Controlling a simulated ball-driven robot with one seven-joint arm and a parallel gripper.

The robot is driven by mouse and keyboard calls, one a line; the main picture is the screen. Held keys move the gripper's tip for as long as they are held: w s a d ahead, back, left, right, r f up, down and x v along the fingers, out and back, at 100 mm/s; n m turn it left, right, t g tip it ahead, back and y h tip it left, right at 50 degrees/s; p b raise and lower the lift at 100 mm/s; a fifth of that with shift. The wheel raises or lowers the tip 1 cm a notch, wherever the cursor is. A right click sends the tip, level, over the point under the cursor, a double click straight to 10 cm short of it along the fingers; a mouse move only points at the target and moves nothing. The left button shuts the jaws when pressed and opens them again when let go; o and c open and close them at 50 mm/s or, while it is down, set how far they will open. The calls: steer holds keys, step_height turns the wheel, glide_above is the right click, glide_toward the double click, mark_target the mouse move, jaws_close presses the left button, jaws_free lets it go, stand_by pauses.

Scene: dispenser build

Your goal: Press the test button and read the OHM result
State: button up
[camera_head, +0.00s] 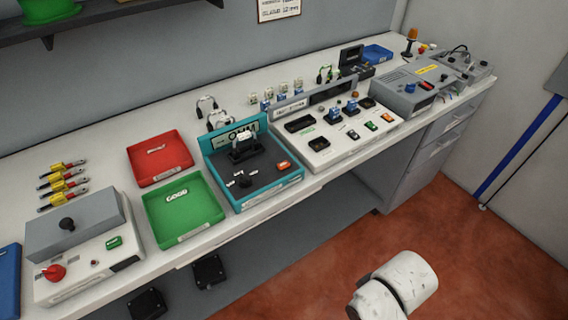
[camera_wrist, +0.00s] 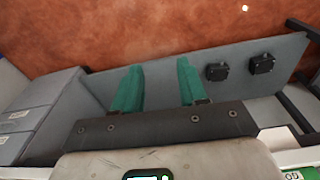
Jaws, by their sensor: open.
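The ohm tester (camera_head: 264,196) is a teal-framed box with a dark top on the workbench, in the middle of the head view. A sign lettered "OHM" (camera_head: 235,136) stands at its back. An orange button-like part (camera_head: 284,165) sits at its right side, and small white labels lie left of centre; their text is too small to read. No result value can be read. My gripper (camera_wrist: 157,67) shows in the wrist view with two green fingers apart and nothing between them. It is outside the head view, away from the tester.
A green "GOOD" tray (camera_head: 183,217) and a red tray (camera_head: 159,147) stand left of the tester. A white panel with several switches (camera_head: 322,145) stands to its right. Open red floor (camera_head: 440,235) lies before the bench (camera_head: 310,187).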

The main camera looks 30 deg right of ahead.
jaws_close()
stand_by(1.4)
